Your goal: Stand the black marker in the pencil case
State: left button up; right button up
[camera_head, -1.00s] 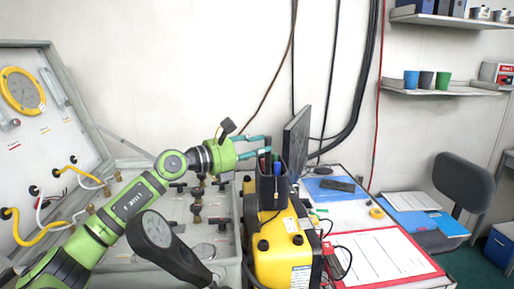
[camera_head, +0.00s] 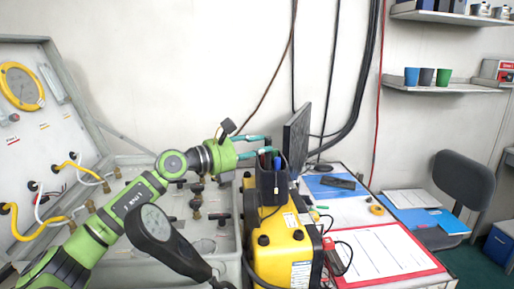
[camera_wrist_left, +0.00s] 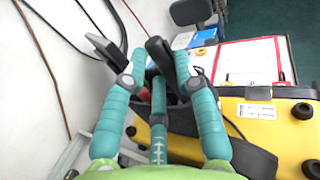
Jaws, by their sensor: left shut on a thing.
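The pencil case (camera_head: 272,187) is a dark upright holder on top of the yellow case, with several pens in it, one of them with a blue top (camera_head: 277,163). My left gripper (camera_head: 268,146) reaches in from the left, its teal fingers just above the pencil case's mouth. In the left wrist view the fingers (camera_wrist_left: 160,68) close around a dark thing, seemingly the black marker (camera_wrist_left: 160,50). Fingers and pens hide its lower end, so I cannot tell whether it is inside the pencil case (camera_wrist_left: 183,120). My right gripper is not in view.
The yellow case (camera_head: 283,245) stands beside the open air panel (camera_head: 40,130). A monitor (camera_head: 297,135) is close behind the fingers. A dark gauge console (camera_head: 155,222) stands before my left arm. A clipboard (camera_head: 375,252) lies on the table at right.

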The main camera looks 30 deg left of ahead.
pick_arm(q)
jog(key=shift+f+b, duration=0.3)
jog(key=shift+f, duration=0.15)
dwell(0.3)
dwell(0.3)
jog(key=o, duration=1)
jog(key=shift+o, duration=0.2)
jog(key=shift+r, duration=0.15)
notch_tip(320, 180, up, 9)
jog(key=p, duration=0.8)
dwell(0.3)
